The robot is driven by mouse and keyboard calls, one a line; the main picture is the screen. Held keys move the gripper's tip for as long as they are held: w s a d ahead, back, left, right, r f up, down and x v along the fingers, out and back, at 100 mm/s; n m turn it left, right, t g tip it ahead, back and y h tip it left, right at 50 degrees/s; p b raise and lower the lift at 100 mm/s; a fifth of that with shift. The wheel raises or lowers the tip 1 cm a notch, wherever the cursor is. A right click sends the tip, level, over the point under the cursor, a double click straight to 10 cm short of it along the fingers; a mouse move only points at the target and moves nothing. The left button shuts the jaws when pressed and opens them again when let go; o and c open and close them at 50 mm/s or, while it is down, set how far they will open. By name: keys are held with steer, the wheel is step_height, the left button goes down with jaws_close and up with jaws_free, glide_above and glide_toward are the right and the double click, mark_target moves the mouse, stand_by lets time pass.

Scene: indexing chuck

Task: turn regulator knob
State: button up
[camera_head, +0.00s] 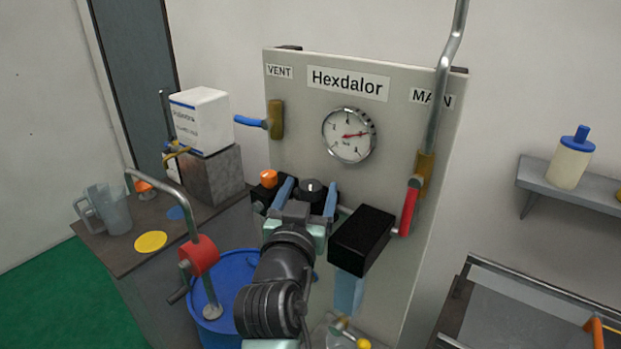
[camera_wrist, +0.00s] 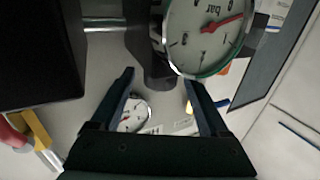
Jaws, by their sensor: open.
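The dark round knob (camera_head: 312,187) with a small white mark sits low in front of the grey panel; I take it for the regulator knob. My gripper (camera_head: 309,196) is open, its two blue fingers standing on either side of the knob in the head view. I cannot tell whether they touch it. In the wrist view my gripper (camera_wrist: 160,79) is open with nothing clearly held, and a dark body (camera_wrist: 158,70) lies just beyond the fingertips. A large gauge (camera_wrist: 203,38) with a red needle is close beside it. My arm hides what is below the knob.
A black box (camera_head: 362,240) stands close right of my gripper, near a red handle (camera_head: 409,208). An orange knob (camera_head: 268,178) is just left. A blue valve handle (camera_head: 250,122) and panel gauge (camera_head: 348,135) are above. A blue drum (camera_head: 232,270) and red-hubbed crank (camera_head: 198,256) stand lower left.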

steer(key=shift+w+d, duration=0.15)
steer(key=shift+w, duration=0.55)
jaws_close()
steer(key=p, duration=0.1)
steer(key=n+y+p, duration=0.1)
steer(key=shift+r+y+p, duration=0.2)
steer(key=shift+y+p, duration=0.1)
steer(key=shift+p, duration=0.1)
steer(key=shift+f+n+y+p, duration=0.2)
steer(key=shift+n+y+p, duration=0.5)
steer(key=shift+y, duration=0.4)
steer(key=shift+d+f+n+y+b, duration=0.1)
steer(key=shift+f+n+y+b, duration=0.1)
steer(key=shift+n+y+b, duration=0.35)
steer(key=shift+y+b, duration=0.35)
steer(key=shift+b, duration=0.1)
steer(key=shift+r+n+y, duration=0.15)
steer(key=shift+n+y, duration=0.1)
steer(key=shift+y, duration=0.05)
